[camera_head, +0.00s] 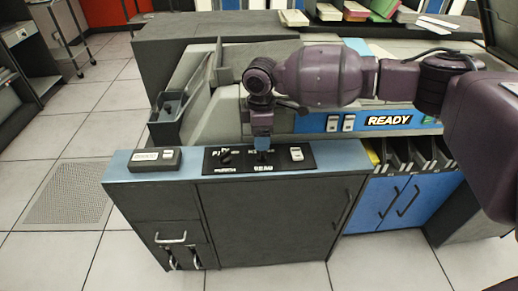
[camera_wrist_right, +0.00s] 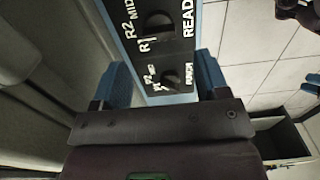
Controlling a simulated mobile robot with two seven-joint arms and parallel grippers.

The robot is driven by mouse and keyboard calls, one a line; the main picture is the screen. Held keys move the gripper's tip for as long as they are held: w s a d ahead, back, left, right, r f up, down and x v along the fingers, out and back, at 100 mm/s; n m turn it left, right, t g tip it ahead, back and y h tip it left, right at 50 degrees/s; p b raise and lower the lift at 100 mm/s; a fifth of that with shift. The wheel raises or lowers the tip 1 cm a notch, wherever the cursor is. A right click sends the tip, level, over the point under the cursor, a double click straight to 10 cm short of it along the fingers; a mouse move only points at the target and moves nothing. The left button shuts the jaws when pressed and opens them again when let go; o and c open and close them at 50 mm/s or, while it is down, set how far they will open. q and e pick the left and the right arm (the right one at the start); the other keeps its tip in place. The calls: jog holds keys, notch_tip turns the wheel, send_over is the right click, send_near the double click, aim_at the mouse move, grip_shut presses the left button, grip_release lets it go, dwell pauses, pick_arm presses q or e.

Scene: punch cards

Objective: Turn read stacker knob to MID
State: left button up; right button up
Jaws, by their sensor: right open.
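The read stacker knob (camera_wrist_right: 158,25) is a dark knob on the black panel, with READ, R1, MID and R2 lettered around it in the right wrist view. I cannot tell exactly which mark it points at. In the head view my right gripper (camera_head: 263,147) hangs down over the READ end of the panel and hides that knob. The right wrist view also shows my right gripper (camera_wrist_right: 162,68), its two blue fingers spread apart with nothing between them. The READ knob lies beyond the fingertips.
The smaller-lettered PUNCH knob (camera_wrist_right: 170,78) sits beside the READ knob; it also shows in the head view (camera_head: 226,156). A white switch (camera_head: 296,153) is right of READ. A grey button box (camera_head: 154,160) stands on the blue ledge. The machine with its READY sign (camera_head: 389,120) rises behind.

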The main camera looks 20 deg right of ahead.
aim_at(262, 155)
jog(key=shift+f+b, duration=0.55)
jog(key=shift+f, duration=2.2)
jog(key=c, duration=0.9)
